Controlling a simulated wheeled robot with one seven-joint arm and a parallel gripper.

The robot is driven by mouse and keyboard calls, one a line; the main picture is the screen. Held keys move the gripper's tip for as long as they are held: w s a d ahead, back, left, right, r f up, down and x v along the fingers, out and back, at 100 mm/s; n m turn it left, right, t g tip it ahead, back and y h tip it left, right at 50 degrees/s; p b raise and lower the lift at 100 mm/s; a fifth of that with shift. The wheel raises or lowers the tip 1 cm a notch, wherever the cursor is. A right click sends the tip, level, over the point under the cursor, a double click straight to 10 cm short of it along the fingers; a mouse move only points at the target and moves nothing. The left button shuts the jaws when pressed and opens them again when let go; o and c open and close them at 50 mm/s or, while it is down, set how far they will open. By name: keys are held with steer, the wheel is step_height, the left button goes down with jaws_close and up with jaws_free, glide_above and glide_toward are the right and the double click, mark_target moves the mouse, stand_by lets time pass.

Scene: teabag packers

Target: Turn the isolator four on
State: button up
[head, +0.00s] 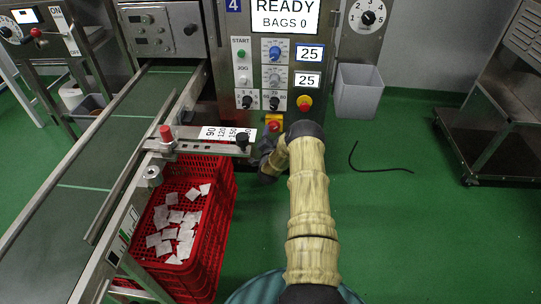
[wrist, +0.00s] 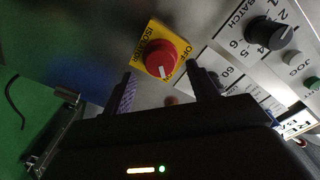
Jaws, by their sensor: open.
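The isolator is a red round knob (wrist: 161,59) on a yellow plate (wrist: 153,32) marked ISOLATOR and OFF in the wrist view. A white mark shows on the knob's lower edge; I cannot tell for sure which setting it points to. In the head view the isolator (head: 273,122) sits low on the panel marked 4 (head: 234,5), just beyond my gripper (head: 267,160). In the wrist view my gripper (wrist: 161,84) is open and empty. One finger stands left and one right below the knob, with the knob ahead of the gap; contact is not visible.
A red emergency stop button (head: 304,102) is up and right of the isolator. A dark BATCH dial (wrist: 268,33) is nearby. A metal rail with a scale (head: 225,134) and a red crate of teabags (head: 210,245) are to the left.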

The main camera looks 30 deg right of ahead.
steer(key=p+v, duration=0.4)
steer(key=v, duration=1.1)
steer(key=shift+p, duration=0.35)
